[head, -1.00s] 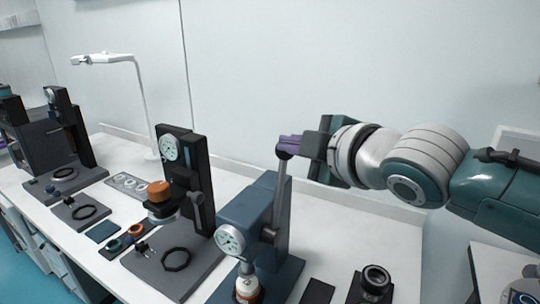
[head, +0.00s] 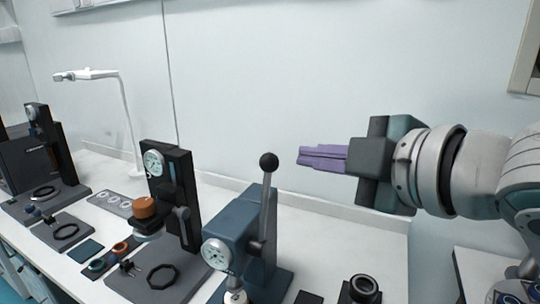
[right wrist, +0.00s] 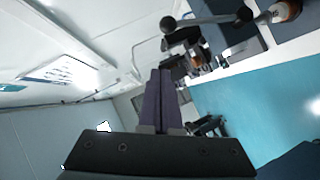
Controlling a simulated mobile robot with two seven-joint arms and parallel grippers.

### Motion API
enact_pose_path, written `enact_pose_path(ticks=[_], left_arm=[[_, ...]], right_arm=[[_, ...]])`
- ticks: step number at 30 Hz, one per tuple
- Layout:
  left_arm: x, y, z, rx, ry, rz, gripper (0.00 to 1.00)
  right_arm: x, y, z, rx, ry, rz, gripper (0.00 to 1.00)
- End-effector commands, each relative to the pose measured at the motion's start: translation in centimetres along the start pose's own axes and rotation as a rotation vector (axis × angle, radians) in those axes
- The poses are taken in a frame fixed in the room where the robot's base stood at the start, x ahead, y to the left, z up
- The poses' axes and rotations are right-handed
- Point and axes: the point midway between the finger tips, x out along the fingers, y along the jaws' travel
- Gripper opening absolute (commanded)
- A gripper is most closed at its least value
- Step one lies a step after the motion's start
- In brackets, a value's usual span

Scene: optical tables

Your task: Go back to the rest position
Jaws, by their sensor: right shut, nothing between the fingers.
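My right gripper (head: 302,157) is shut and empty, its purple fingers pressed together. It points left in the head view, in the air to the right of the lever's black ball knob and apart from it. The blue press (head: 230,227) with its dial gauge stands below and left of it, lever (head: 265,205) pointing up. In the right wrist view the shut fingers (right wrist: 162,75) point toward the row of devices. My left gripper is not in view.
A black press (head: 180,190) with an orange-topped part stands left of the blue press on the white bench (head: 330,240). A white lamp (head: 125,100) stands behind. A small black cylinder part (head: 362,286) sits at the front right.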

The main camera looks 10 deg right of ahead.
Motion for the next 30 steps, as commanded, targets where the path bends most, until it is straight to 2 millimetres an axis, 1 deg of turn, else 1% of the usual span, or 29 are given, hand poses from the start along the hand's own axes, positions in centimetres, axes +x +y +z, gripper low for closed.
enact_pose_path(ticks=[5,7,8,11,12,14,15,17,18,20,21,23,24,26,27,28,30], left_arm=[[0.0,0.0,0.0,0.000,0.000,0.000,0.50],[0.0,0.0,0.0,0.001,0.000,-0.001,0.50],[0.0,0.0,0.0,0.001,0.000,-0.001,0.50],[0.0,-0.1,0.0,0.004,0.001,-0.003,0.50],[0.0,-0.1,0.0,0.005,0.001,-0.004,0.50],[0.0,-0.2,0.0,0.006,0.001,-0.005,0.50],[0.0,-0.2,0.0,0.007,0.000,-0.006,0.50],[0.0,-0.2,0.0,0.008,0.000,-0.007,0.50],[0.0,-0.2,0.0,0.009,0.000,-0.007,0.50],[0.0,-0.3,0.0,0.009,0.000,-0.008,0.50],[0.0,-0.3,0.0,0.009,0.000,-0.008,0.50],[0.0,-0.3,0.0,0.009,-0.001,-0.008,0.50],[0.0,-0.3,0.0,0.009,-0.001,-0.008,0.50],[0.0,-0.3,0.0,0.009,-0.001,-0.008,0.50],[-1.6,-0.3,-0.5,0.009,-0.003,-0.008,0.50],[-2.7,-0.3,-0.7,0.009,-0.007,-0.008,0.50],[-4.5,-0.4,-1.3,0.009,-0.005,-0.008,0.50]], right_arm=[[0.0,-0.1,0.0,0.005,-0.001,-0.002,0.00],[-0.2,-0.8,0.0,0.040,-0.015,-0.016,0.00],[-0.5,-1.4,0.0,0.069,-0.028,-0.029,0.00],[-2.0,-4.8,0.4,0.246,-0.118,-0.099,0.00],[-3.1,-6.6,0.8,0.344,-0.177,-0.136,0.00],[-5.1,-9.2,1.6,0.499,-0.282,-0.190,0.00],[-6.7,-11.0,2.1,0.597,-0.357,-0.223,0.00],[-9.1,-13.3,2.9,0.730,-0.470,-0.265,0.00],[-10.8,-14.7,3.4,0.808,-0.544,-0.289,0.00],[-13.2,-16.6,3.9,0.912,-0.649,-0.319,0.00],[-14.8,-17.7,4.2,0.973,-0.717,-0.337,0.00],[-17.2,-19.2,4.5,1.055,-0.815,-0.359,0.00],[-18.8,-20.1,4.6,1.107,-0.882,-0.371,0.00],[-21.2,-21.4,4.7,1.178,-0.981,-0.386,0.00],[-22.1,-20.0,4.1,1.190,-0.999,-0.387,0.00],[-22.2,-18.8,3.6,1.184,-0.992,-0.385,0.00],[-22.7,-17.2,2.9,1.180,-0.990,-0.386,0.00]])
